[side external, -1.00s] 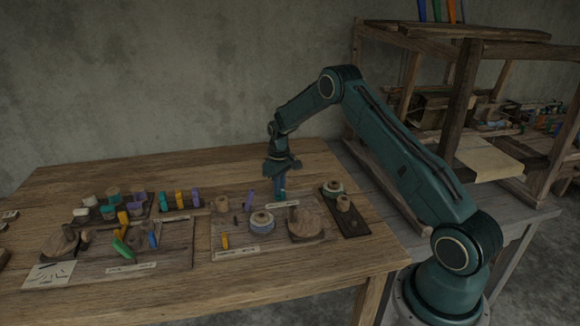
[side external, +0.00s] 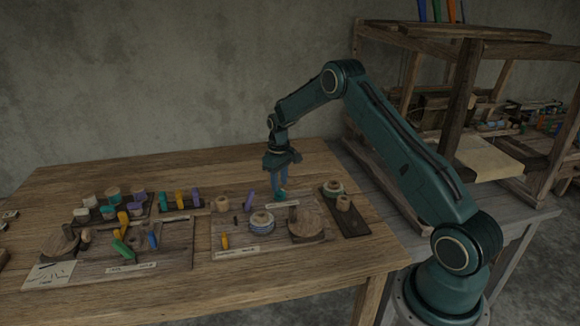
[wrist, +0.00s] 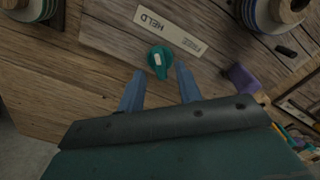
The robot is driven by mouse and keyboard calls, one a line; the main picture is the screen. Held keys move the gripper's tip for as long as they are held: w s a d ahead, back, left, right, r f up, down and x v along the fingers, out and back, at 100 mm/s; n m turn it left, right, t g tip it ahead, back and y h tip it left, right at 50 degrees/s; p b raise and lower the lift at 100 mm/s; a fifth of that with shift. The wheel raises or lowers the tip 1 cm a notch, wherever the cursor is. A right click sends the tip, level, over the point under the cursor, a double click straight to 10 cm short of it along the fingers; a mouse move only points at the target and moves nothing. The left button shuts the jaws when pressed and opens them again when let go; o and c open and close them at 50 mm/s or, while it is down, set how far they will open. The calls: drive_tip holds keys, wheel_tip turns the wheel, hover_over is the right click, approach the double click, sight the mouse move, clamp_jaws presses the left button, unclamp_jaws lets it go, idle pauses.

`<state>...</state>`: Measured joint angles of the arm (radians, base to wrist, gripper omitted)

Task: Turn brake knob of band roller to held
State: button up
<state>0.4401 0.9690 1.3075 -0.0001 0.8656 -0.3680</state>
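The brake knob (wrist: 159,61) is a small round teal knob with a white mark on top, seen in the wrist view. I cannot tell clearly which word the white mark points to. My gripper (wrist: 160,68) is open, its two blue fingers apart with the knob beyond and between their tips, and nothing is held. In the side external view my gripper (side external: 280,188) points down over the back of the right-hand board (side external: 225,240).
Wound spools stand close by at the wrist view's top left (wrist: 38,10) and top right (wrist: 262,15). A purple peg (wrist: 243,78) stands right of the fingers. A round wooden piece (side external: 306,224) lies on the board. Open tabletop (side external: 225,165) lies behind the boards.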

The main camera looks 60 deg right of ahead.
sight(280, 189)
wheel_tip(280, 189, up, 12)
drive_tip(key=shift+f, duration=0.15)
idle(0.3)
drive_tip(key=s+a+r+t, duration=0.3)
drive_tip(key=s+a+r, duration=1.1)
drive_tip(key=a+r, duration=0.3)
drive_tip(key=s+a+t, duration=0.1)
drive_tip(key=s+a, duration=0.2)
drive_tip(key=s, duration=0.7)
drive_tip(key=s+a+t, duration=0.1)
drive_tip(key=s+a, duration=0.3)
drive_tip(key=s, duration=0.6)
drive_tip(key=shift+s+a+f+n+t, duration=0.15)
drive_tip(key=shift+a+f+n+t, duration=0.15)
drive_tip(key=shift+n, duration=0.1)
